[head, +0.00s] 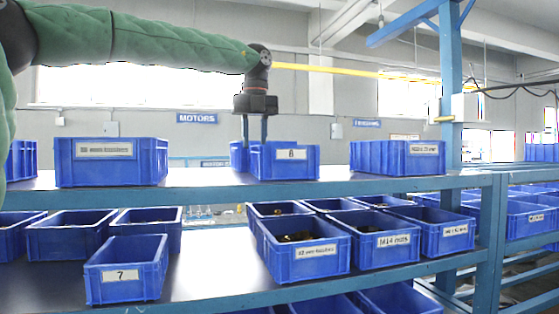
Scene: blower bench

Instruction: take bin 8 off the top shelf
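Bin 8 (292,169) is a blue open-topped bin with a white label reading 8. It stands on the top shelf (210,184) near the middle of the head view. My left gripper (255,138) points straight down over the left rear part of the bin. Its two fingers are apart with a visible gap, and their tips come down to about rim height. Whether the tips touch the rim or a wall is hard to tell. My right gripper is not in view.
Another blue bin (110,170) stands left on the top shelf, and one (398,161) stands to the right. Bare shelf lies on both sides of bin 8. Bin 7 (126,287) and several others fill the lower shelf. A blue post (451,80) rises at right.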

